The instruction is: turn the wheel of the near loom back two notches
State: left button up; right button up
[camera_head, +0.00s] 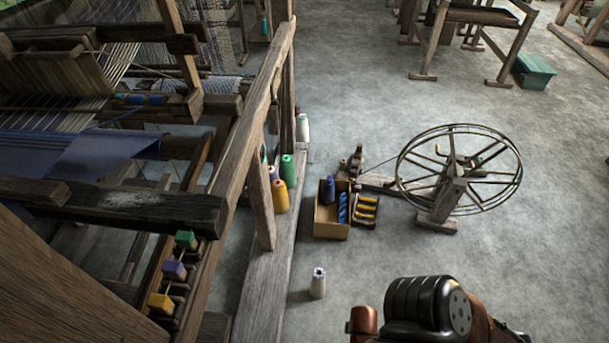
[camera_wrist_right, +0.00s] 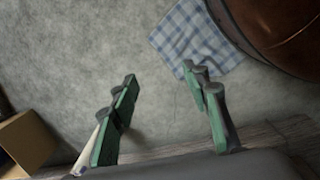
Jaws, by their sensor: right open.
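The near loom (camera_head: 255,105) fills the left of the head view, a dark wooden frame with blue cloth (camera_head: 105,158) and warp threads on it. I cannot make out a notched wheel on this loom; beams may hide it. My right gripper (camera_wrist_right: 159,73) is open in the right wrist view, its green-padded fingers apart with only grey floor between them. In the head view my right arm shows at the bottom right, with its gripper out of frame. My left gripper is in neither view.
A large spoked spinning wheel (camera_head: 484,155) stands on the floor at right. A checked cloth (camera_wrist_right: 190,38) lies on the floor.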

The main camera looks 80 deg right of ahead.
pick_arm(q)
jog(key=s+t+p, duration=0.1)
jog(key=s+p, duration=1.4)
jog(key=p, duration=1.3)
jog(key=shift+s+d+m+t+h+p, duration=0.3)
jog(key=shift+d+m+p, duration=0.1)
pick_arm(e)
jog(key=s+a+t, duration=0.1)
jog(key=s, duration=1.4)
jog(key=shift+s+n+t+y, duration=0.3)
jog(key=shift+n, duration=0.1)
